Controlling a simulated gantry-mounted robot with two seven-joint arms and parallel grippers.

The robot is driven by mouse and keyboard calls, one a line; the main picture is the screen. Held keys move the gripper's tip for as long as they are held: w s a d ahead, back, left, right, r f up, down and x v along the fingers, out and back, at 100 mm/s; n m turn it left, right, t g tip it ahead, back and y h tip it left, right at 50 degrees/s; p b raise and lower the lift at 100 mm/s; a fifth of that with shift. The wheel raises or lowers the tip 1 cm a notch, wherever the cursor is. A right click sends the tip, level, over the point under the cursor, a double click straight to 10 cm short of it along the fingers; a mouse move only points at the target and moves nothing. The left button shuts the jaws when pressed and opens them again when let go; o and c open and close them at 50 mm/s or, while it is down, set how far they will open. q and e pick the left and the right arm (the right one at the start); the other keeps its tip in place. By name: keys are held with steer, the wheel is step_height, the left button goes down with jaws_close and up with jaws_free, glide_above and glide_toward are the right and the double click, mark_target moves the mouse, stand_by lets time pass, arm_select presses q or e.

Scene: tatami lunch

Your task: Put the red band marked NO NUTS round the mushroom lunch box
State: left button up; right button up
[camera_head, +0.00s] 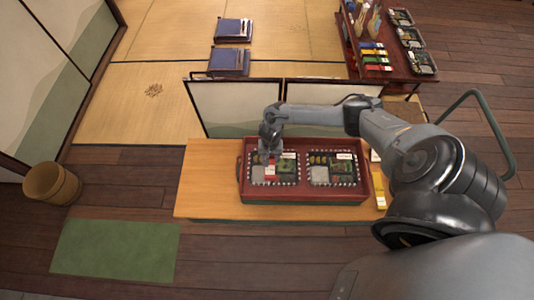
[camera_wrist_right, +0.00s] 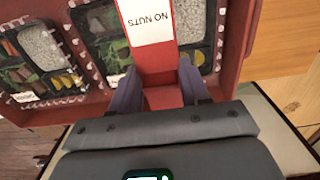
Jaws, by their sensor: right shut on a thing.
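My right gripper (camera_head: 270,152) is above the back part of that box. In the right wrist view its fingers (camera_wrist_right: 158,92) are shut on the band's end. The other lunch box (camera_head: 332,172) sits to the right with no red band visible. Neither box's small writing is readable, so I cannot tell which is the mushroom one. My left gripper is not in view.
Both boxes sit in a red walled tray (camera_head: 241,180) on a wooden table (camera_head: 205,165). Yellow and white bands (camera_head: 380,192) lie right of the tray. A low folding screen (camera_head: 235,108) stands behind. The table's left end is clear.

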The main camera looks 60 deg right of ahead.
steer(key=shift+f+b, duration=2.15)
steer(key=shift+b, duration=0.65)
steer(key=shift+f, duration=1.25)
steer(key=shift+f, duration=0.1)
steer(key=shift+f, duration=0.1)
steer(key=shift+f+p, duration=0.3)
steer(key=shift+f, duration=0.05)
steer(key=shift+f, duration=0.3)
